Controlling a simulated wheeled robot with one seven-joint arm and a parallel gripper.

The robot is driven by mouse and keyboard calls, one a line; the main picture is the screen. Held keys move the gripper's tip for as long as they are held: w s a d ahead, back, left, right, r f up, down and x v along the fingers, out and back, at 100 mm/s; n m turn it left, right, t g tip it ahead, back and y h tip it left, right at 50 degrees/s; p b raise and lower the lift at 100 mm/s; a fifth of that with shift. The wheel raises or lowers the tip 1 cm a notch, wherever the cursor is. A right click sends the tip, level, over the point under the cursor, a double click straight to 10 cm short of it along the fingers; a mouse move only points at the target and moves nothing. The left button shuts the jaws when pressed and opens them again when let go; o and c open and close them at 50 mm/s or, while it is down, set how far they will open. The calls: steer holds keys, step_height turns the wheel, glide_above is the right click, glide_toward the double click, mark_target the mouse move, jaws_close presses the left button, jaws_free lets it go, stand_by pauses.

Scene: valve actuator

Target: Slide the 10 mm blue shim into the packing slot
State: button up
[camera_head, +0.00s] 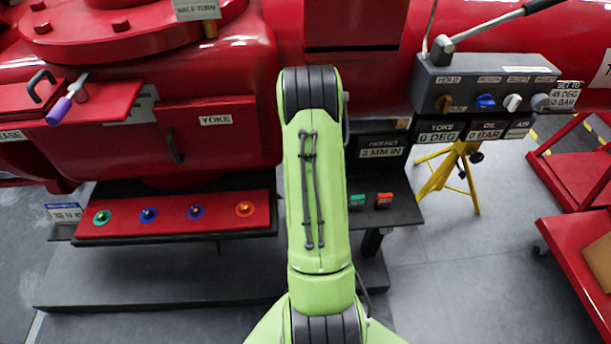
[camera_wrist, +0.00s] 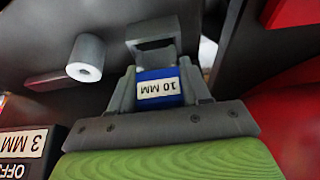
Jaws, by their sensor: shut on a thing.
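In the wrist view the blue shim (camera_wrist: 160,92) carries a white "10 MM" label, which reads upside down. My gripper (camera_wrist: 158,76) is shut on it, with a grey finger at each side. Just beyond the shim is a squared grey bracket (camera_wrist: 150,32) with an opening; I cannot tell whether it is the packing slot or whether the shim touches it. In the head view my green arm hides the gripper, the shim and the area around them.
A pale round peg (camera_wrist: 86,58) stands left of the bracket. An "OFFSET 3 MM" display (camera_head: 382,147) is right of my arm. Red valve body (camera_head: 215,145) lies left.

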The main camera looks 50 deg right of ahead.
steer(key=shift+f+b, duration=0.5)
steer(key=shift+f, duration=0.05)
steer(key=shift+r, duration=0.1)
steer(key=shift+r+p, duration=0.3)
steer(key=shift+r, duration=0.2)
steer(key=shift+s+f, duration=0.1)
